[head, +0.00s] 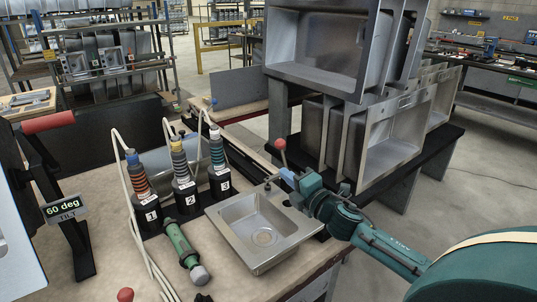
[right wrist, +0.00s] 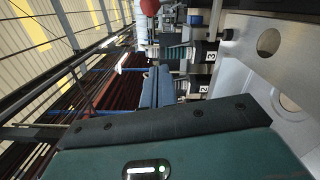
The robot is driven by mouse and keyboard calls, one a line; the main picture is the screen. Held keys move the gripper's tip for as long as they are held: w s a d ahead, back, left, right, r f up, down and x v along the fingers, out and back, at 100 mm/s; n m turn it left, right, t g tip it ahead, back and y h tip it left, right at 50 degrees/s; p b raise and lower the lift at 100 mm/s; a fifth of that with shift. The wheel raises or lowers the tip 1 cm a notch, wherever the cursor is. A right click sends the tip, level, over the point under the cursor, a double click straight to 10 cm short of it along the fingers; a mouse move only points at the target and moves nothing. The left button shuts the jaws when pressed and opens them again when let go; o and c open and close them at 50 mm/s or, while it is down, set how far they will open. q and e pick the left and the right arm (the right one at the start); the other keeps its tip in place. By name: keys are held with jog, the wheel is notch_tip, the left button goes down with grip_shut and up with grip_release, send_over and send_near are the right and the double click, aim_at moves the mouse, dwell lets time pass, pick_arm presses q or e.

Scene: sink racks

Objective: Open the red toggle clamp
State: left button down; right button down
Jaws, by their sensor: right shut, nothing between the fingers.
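A red ball knob (head: 280,144) on a thin upright lever stands at the far edge of the steel sink (head: 229,233). It appears to belong to a toggle clamp; its base is hidden behind my right gripper. My right gripper (head: 286,176) is shut and empty, its tips close to the lever just below the knob. In the right wrist view the knob (right wrist: 150,7) is at the top, beyond the closed blue fingers (right wrist: 157,72). I cannot tell whether they touch the lever. Another red knob (head: 125,294) shows at the bottom edge. My left gripper is out of view.
Numbered tool holders (head: 184,192) with cables stand left of the sink. A green cylindrical tool (head: 182,245) lies before them. A tilt stand with a red handle (head: 48,122) is at the left. Stacked steel sinks (head: 390,128) fill a rack behind my right arm.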

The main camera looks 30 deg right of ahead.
pick_arm(q)
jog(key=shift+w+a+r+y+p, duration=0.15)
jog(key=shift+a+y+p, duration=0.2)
jog(key=shift+p, duration=0.4)
pick_arm(e)
jog(key=w+d, duration=0.3)
jog(key=w, duration=0.6)
jog(key=shift+w+d+r, duration=0.25)
jog(key=shift+w+r, duration=0.1)
jog(key=shift+r, duration=0.05)
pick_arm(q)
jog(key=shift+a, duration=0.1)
pick_arm(e)
jog(key=shift+d, duration=0.2)
